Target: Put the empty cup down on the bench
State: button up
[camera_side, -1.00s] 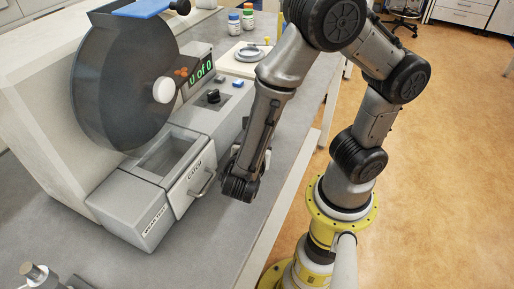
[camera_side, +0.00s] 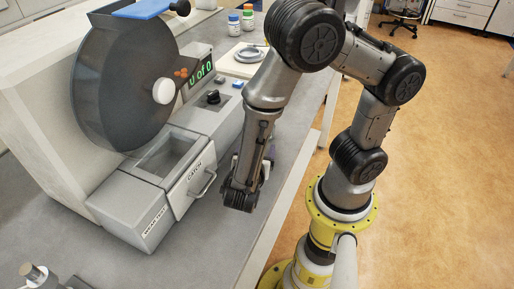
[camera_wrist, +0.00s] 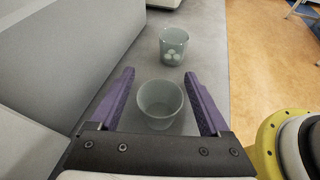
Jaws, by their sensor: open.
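In the wrist view a clear, empty cup (camera_wrist: 160,101) is upright between the two purple fingers of my gripper (camera_wrist: 159,75). The fingers are open, with a gap showing on each side of the cup. It appears to stand on the grey bench (camera_wrist: 201,20). A second clear cup (camera_wrist: 173,46) with a few pale tablets in it stands farther off on the bench, beyond the fingertips.
A grey machine with a dark drum (camera_side: 120,90) and a drawer marked CATCH (camera_side: 195,178) with a handle is close on the left. Small bottles (camera_side: 234,22) and a pale board with a round dish (camera_side: 250,55) are farther back. The bench edge is at right.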

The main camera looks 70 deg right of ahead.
jog(key=shift+r, duration=0.1)
jog(key=v, duration=1.1)
jog(key=shift+w, duration=0.1)
jog(key=shift+a+r, duration=0.2)
jog(key=shift+a, duration=0.15)
jog(key=shift+s+d+r+m+g+y, duration=0.2)
jog(key=shift+d+r+m+g+y, duration=0.1)
jog(key=shift+m+g, duration=0.25)
jog(key=s+d+r+m+t+y, duration=0.1)
jog(key=s+d+r+m+y, duration=0.1)
jog(key=r+m+y, duration=0.3)
jog(key=s+d+r+m+t+y, duration=0.1)
jog(key=d+r+m+y, duration=0.4)
jog(key=m, duration=0.9)
jog(key=shift+s+d+r+t+y, duration=0.25)
jog(key=shift+s+r+t+y, duration=0.25)
jog(key=shift+y, duration=0.7)
jog(key=shift+w+r+m, duration=0.1)
jog(key=shift+w+m, duration=0.05)
jog(key=shift+m, duration=0.1)
